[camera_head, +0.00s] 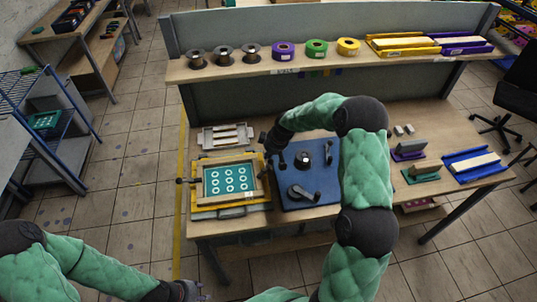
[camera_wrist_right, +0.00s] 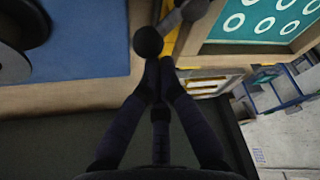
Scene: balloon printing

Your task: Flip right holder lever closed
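The screen holder is a yellow frame (camera_head: 228,209) on the workbench around a teal panel (camera_head: 228,180) with white rings. In the right wrist view, the right holder lever's round black knob (camera_wrist_right: 148,40) sits on a grey arm beside the yellow frame and the teal panel (camera_wrist_right: 262,20). My right gripper (camera_head: 268,150) hangs by the frame's upper right corner. In the wrist view its fingertips (camera_wrist_right: 160,68) are together just below the knob; I cannot tell whether they touch it. My left gripper (camera_head: 185,291) is low at the picture's bottom edge, its fingers unclear.
A blue platform (camera_head: 318,197) with black fixtures stands right of the frame, close to my right arm. A small tray (camera_head: 226,136) lies behind the frame. Spools and bins line the upper shelf (camera_head: 300,66). Holders and blue bins (camera_head: 470,164) occupy the bench's right end.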

